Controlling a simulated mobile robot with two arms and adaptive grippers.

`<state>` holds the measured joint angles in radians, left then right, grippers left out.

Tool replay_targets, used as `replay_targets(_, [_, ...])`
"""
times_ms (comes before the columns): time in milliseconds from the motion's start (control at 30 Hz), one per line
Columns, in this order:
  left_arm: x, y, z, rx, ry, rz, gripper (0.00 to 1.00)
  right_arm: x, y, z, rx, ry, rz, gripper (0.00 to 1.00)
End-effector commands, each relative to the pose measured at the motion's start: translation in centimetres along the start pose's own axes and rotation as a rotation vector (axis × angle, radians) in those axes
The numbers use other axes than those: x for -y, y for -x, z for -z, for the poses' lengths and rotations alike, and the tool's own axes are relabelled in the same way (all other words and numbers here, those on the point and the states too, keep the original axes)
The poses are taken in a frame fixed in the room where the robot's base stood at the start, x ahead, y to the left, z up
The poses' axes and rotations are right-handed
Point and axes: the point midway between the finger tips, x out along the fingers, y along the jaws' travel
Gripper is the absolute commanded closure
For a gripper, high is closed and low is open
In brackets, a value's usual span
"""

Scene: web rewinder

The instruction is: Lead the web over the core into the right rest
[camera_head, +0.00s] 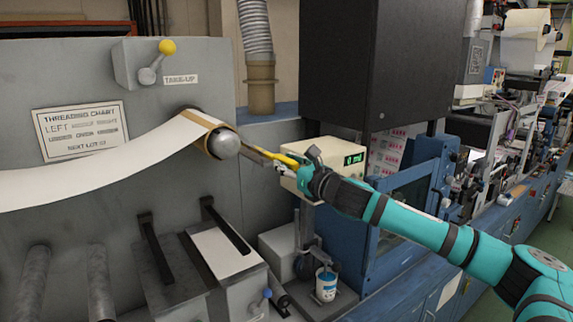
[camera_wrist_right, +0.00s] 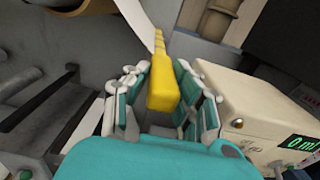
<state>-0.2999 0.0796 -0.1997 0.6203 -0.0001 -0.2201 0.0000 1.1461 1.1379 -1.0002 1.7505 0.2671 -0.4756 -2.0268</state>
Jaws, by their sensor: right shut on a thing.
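The white web (camera_head: 110,165) comes in from the left and rises to the brown core (camera_head: 213,135), lying over its top. The core sits on a shaft with a rounded grey end (camera_head: 226,144). My right gripper (camera_head: 297,164) is just right of the core, shut on a yellow-handled tool (camera_head: 280,157). The handle (camera_wrist_right: 163,88) lies between both fingers in the right wrist view; its thin front end points towards the core. I cannot tell if it touches. Two black slanted bars (camera_head: 226,225) (camera_head: 155,250) stand below the core; which is the right rest is unclear. My left gripper is out of view.
A cream box with a green display (camera_head: 335,165) stands close behind my right gripper. A take-up lever with a yellow knob (camera_head: 167,47) and a threading chart (camera_head: 80,130) are on the grey panel. A blue-white can (camera_head: 326,284) stands below.

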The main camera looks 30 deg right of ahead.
Motion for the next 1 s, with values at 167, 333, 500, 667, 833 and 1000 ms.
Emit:
replay_targets(167, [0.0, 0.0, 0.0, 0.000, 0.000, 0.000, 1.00, 0.1, 0.0, 0.5, -0.010, -0.001, 0.003, 0.74])
replay_targets(333, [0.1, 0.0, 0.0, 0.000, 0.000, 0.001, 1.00, 0.1, 0.0, 0.4, -0.008, -0.001, 0.002, 0.52])
replay_targets(500, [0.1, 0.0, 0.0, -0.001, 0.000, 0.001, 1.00, 0.1, 0.0, 0.3, -0.006, 0.000, 0.002, 0.50])
replay_targets(667, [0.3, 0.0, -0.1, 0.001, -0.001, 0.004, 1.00, 0.1, 0.2, 0.3, -0.006, 0.000, 0.002, 0.50])
replay_targets(833, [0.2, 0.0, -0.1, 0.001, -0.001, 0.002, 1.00, 0.2, 2.4, 0.3, -0.007, 0.003, 0.003, 0.50])
replay_targets(1000, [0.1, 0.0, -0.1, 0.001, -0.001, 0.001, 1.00, 0.2, 6.1, 0.4, -0.009, 0.004, 0.004, 0.50])
